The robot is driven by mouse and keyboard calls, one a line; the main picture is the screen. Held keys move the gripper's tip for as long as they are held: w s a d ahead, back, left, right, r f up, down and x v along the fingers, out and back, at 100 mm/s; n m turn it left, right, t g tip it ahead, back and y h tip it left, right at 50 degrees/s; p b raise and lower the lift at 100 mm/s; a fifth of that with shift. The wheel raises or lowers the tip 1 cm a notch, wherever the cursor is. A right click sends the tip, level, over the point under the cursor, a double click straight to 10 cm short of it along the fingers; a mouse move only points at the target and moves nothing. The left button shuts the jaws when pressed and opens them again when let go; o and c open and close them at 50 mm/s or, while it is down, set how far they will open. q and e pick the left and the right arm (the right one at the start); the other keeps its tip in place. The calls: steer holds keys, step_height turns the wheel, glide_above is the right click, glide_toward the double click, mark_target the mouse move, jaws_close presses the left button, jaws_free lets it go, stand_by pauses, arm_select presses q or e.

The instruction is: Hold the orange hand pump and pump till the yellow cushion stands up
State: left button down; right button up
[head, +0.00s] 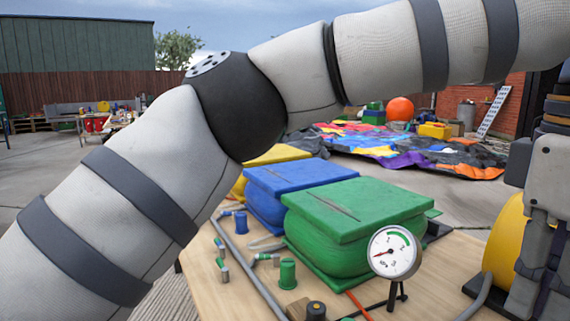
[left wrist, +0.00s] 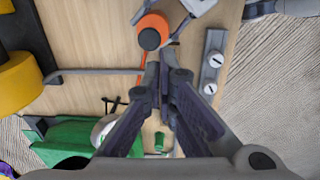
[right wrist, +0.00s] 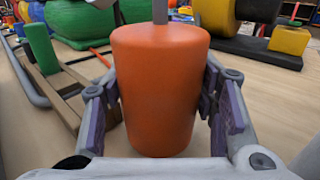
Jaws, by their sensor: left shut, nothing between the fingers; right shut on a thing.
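The orange hand pump (right wrist: 160,90) is upright in the right wrist view, with a grey rod rising from its top. My right gripper (right wrist: 162,105) is shut around its body, a finger on each side. In the left wrist view the pump (left wrist: 153,22) shows from above with a dark round end. My left gripper (left wrist: 164,75) is shut and empty, its fingertips close to the pump in that picture. The yellow cushion (head: 278,154) is at the back of the cushion row in the head view, mostly hidden by my arm and the blue cushion, so its shape is unclear.
A blue cushion (head: 300,176) and a bulging green cushion (head: 350,215) stand on the wooden table (head: 245,285). A gauge (head: 394,252) with a red needle stands in front. Valves, a grey pipe and a green cylinder (head: 287,274) lie left. An orange hose (left wrist: 140,72) runs near the pump.

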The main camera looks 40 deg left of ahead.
arm_select(q)
steer(key=r, duration=0.4)
steer(key=shift+w+a, duration=0.2)
steer(key=shift+a, duration=0.15)
steer(key=f, duration=1.4)
steer(key=shift+w+d, duration=0.2)
steer(key=shift+w, duration=0.05)
steer(key=shift+f, duration=2.1)
